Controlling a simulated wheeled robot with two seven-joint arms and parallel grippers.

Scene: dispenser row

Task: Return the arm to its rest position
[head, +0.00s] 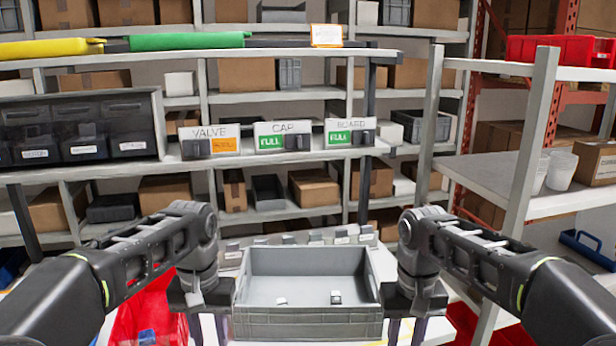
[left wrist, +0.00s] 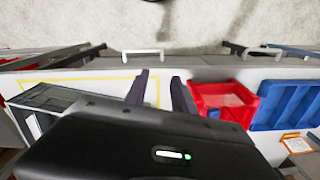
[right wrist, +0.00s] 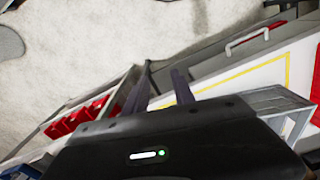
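My left gripper (head: 208,328) hangs just left of a grey crate (head: 307,325), its fingers pointing down. In the left wrist view its two dark fingers (left wrist: 162,92) are apart with nothing between them. My right gripper (head: 405,330) hangs just right of the crate, also pointing down. In the right wrist view its fingers (right wrist: 160,92) are apart and empty. Both arms are bent at similar heights. The crate stands on the white table and holds two small pale-topped items (head: 281,301). I cannot tell from the head view whether either gripper touches the crate.
Behind the crate stands a shelf with signs VALVE (head: 208,132), CAP (head: 283,128) and BOARD (head: 349,125). A row of small grey dispensers (head: 290,239) is behind the crate. A rack post (head: 530,140) rises at right.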

